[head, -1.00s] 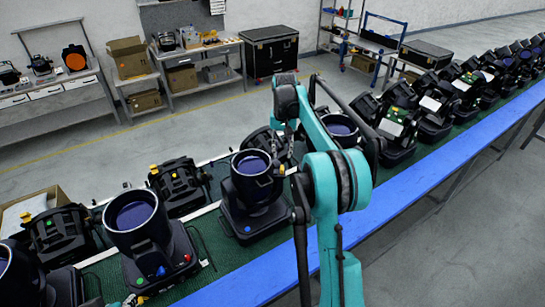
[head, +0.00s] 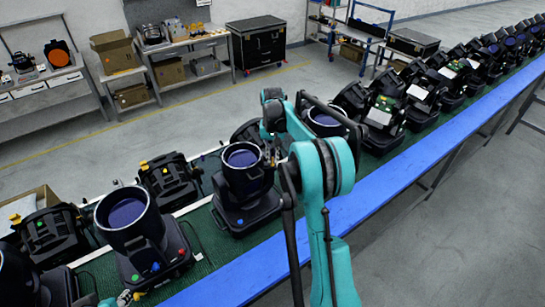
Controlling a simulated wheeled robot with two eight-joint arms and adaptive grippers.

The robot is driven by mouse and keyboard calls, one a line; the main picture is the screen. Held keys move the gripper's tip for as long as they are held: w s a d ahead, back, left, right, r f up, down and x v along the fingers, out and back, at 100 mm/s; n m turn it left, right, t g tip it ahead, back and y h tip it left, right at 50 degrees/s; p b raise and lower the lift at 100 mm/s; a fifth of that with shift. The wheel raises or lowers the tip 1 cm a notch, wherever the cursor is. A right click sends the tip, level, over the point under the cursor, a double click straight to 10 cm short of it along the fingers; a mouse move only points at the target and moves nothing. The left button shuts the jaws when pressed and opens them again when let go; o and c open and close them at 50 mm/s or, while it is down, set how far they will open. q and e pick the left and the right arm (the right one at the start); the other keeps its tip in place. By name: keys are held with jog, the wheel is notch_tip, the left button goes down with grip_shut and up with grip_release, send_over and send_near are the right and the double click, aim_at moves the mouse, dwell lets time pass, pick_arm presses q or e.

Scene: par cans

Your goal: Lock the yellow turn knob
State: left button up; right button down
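Black par cans with round dark-blue lenses stand in a row on a green conveyor (head: 212,236). The par can (head: 246,190) in the middle stands upright beside my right gripper (head: 270,155). The gripper is at the right side of its barrel; contact and finger opening are too small to tell. No yellow knob shows clearly on this can; the gripper covers part of that side. The nearer par can (head: 140,240) at left has green, red and blue dots, and a small yellow part (head: 137,296) shows by its base.
A blue rail (head: 400,183) runs along the conveyor's near side. More par cans (head: 384,122) line the belt to the upper right. Another black unit (head: 168,180) stands behind at left. Workbenches and a black case (head: 257,45) stand at the back wall.

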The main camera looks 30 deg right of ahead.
dwell(0.3)
jog(key=n+b, duration=0.2)
jog(key=n, duration=0.1)
jog(key=shift+f+n, duration=0.1)
jog(key=shift+n, duration=0.3)
jog(key=n+b, duration=0.2)
jog(key=n, duration=0.3)
jog(key=n+b, duration=0.1)
jog(key=n, duration=0.4)
jog(key=shift+b, duration=0.3)
jog(key=n, duration=0.4)
jog(key=shift+b, duration=0.35)
jog(key=shift+r, duration=0.2)
jog(key=c, duration=1.7)
grip_release()
